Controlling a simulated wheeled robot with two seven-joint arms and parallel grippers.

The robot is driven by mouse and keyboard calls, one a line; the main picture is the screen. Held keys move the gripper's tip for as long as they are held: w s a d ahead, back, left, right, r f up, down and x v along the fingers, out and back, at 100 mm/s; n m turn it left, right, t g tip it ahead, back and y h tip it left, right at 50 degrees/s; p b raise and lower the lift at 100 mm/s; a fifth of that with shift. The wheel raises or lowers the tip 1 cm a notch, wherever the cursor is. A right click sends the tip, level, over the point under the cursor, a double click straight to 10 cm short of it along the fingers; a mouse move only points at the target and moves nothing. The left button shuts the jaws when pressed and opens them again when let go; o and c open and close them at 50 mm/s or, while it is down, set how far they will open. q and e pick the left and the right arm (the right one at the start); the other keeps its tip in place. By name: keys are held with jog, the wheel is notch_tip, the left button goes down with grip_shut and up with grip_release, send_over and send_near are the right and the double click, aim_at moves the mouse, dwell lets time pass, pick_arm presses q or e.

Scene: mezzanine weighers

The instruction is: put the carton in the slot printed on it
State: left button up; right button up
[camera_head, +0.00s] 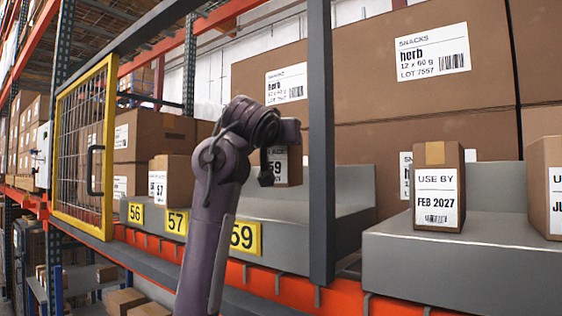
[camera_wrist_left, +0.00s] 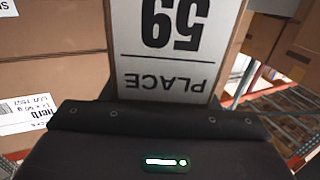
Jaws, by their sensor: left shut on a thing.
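The brown carton (camera_head: 293,168) is in my left gripper (camera_head: 271,168), partly hidden behind it in the head view. In the left wrist view the carton (camera_wrist_left: 172,48) has a white label reading PLACE 59, upside down in that picture. The gripper is shut on it, over the grey shelf. The yellow 59 plate (camera_head: 246,238) is on the shelf front below, partly covered by my arm. The slot floor behind it (camera_head: 300,225) looks bare where it shows. I cannot tell whether the carton touches the shelf. My right gripper is out of view.
A grey upright post (camera_head: 321,150) stands right of the carton. Plates 56 (camera_head: 136,213) and 57 (camera_head: 175,222) are to the left, with a carton marked 57 (camera_head: 171,182) above them. A USE BY carton (camera_head: 438,188) stands right. A yellow mesh gate (camera_head: 84,150) is far left.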

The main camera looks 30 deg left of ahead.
aim_at(280, 160)
pick_arm(q)
jog(key=shift+s+f, duration=0.2)
jog(key=shift+f, duration=0.15)
jog(key=shift+s+f, duration=0.1)
jog(key=shift+f, duration=0.05)
notch_tip(280, 160, down, 3)
jog(key=shift+r+p, duration=0.15)
jog(key=shift+p, duration=0.2)
jog(key=shift+f, duration=0.7)
jog(key=o, duration=1.4)
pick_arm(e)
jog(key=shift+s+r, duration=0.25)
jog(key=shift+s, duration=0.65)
pick_arm(q)
jog(key=shift+r, duration=0.15)
